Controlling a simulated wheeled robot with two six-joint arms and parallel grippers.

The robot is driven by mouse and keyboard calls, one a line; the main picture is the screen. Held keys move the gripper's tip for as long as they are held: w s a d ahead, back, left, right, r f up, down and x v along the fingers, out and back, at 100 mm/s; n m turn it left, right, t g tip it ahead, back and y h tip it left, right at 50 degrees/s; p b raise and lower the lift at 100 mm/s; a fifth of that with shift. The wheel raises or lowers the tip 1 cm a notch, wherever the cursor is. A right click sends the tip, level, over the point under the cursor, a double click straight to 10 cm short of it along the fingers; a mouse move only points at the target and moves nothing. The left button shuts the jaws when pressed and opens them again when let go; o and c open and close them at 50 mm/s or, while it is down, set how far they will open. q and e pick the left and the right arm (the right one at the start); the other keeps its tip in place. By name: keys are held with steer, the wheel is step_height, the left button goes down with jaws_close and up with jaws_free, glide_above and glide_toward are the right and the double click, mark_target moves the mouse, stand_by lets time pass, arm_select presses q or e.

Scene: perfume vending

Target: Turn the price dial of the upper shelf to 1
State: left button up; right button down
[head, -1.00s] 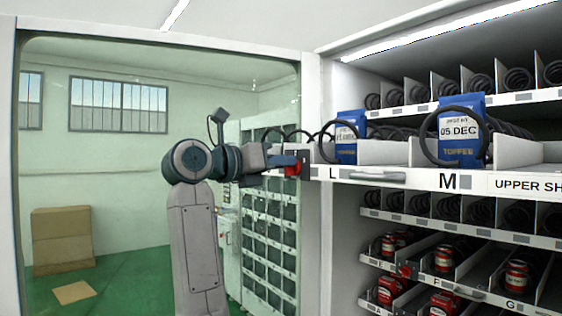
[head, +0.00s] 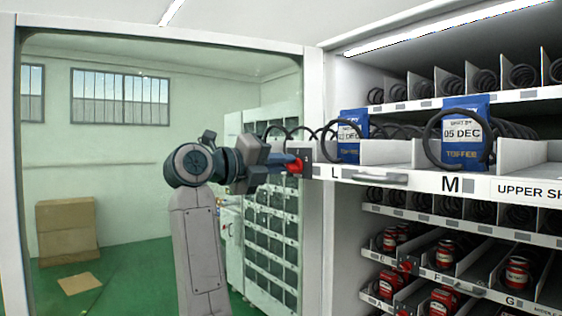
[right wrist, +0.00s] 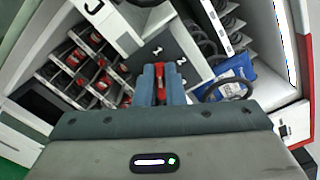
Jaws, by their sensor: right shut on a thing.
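The upper shelf (head: 422,181) is a pulled-out white tray marked L and M, with blue toffee bags (head: 464,135) in black coils. Its price dial is a red knob (head: 296,166) on a dark plate (head: 306,156) at the shelf's left end. My right gripper (head: 287,164) is shut on the red knob. In the right wrist view the knob (right wrist: 160,80) sits between the blue-grey fingertips. The numerals 1 and 2 show on the dark plate (right wrist: 174,52); the knob's far end lies just below the 1. My left gripper is not in view.
The cabinet's white side post (head: 313,240) stands beside my gripper. Cardboard boxes (head: 66,230) are far off behind the glass.

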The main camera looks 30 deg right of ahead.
steer(key=shift+n, duration=0.3)
steer(key=c, duration=1.5)
jaws_free()
steer(key=shift+w, duration=0.1)
steer(key=a+b, duration=0.1)
steer(key=a, duration=0.2)
steer(key=a+b, duration=0.1)
steer(key=a, duration=0.3)
steer(key=s+a+b, duration=0.1)
steer(key=a, duration=0.2)
steer(key=shift+a+b, duration=0.4)
